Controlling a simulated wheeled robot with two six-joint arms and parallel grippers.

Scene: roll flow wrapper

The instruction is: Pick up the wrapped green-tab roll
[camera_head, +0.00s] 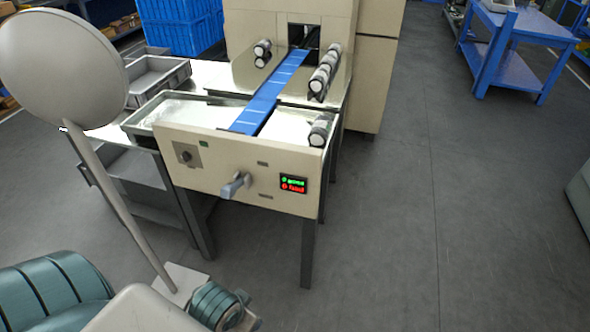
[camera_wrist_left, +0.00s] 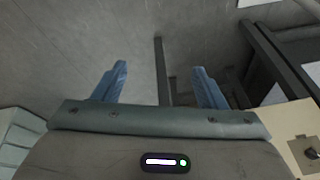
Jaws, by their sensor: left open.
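Several pale rolls with dark ends show on the cream wrapping machine (camera_head: 225,170) in the head view. A pair (camera_head: 262,52) sits left of the blue belt (camera_head: 270,93), a row (camera_head: 323,76) sits right of it, and a single roll (camera_head: 318,131) sits at the front right corner. I cannot make out a green tab on any of them. My left gripper (camera_wrist_left: 160,66) is open and empty in the left wrist view, its blue fingers apart above the grey floor. Its fingers do not show clearly in the head view. My right gripper is not in view.
The machine's front panel has a grey handle (camera_head: 236,185) and a lit green and red display (camera_head: 293,184). A grey tray (camera_head: 158,78) stands at the left, near blue crates (camera_head: 180,28). The floor right of the machine is clear up to a blue table (camera_head: 515,28).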

